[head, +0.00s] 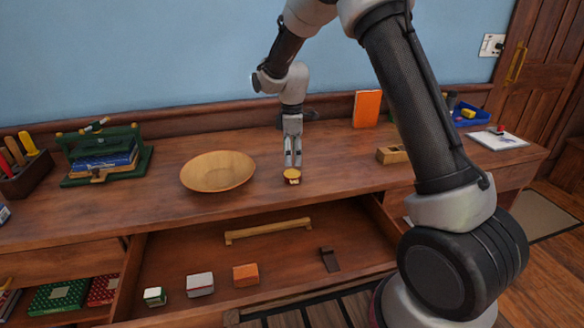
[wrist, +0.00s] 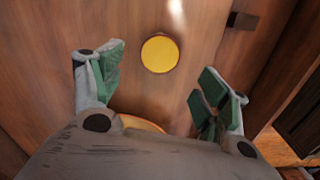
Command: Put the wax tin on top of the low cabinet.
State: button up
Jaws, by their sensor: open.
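The round yellow-lidded wax tin (head: 292,174) sits on the wooden top of the low cabinet (head: 340,172), near its front edge and right of the bowl. It shows as a yellow disc in the wrist view (wrist: 160,53), apart from the fingers. My gripper (head: 292,158) points down right by the tin in the head view. In the wrist view its green-padded fingers (wrist: 160,90) are wide apart with nothing held between them; the tin lies beyond their tips.
A wooden bowl (head: 218,170) stands left of the tin. A green press (head: 104,155), an orange book (head: 367,109) and a wooden block (head: 392,154) stand on the top. The open drawer (head: 190,248) below holds small boxes and a dark bracket (head: 329,259).

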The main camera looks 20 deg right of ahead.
jog(key=s+d+r+m+t, duration=0.1)
jog(key=s+d+r+m, duration=0.15)
jog(key=r, duration=0.35)
jog(key=s+d+r+m, duration=0.1)
jog(key=s+d+r, duration=0.15)
jog(key=r, duration=0.45)
jog(key=s+d+r+m+t, duration=0.1)
jog(key=s+d+r+m, duration=0.4)
jog(key=s+r, duration=0.5)
jog(key=s+d+f+m+t, duration=0.1)
jog(key=s+d+m, duration=0.1)
jog(key=s, duration=0.8)
jog(key=s+d+f+m+t, duration=0.1)
jog(key=s+d+m, duration=0.2)
jog(key=s, duration=0.8)
jog(key=shift+m, duration=1.15)
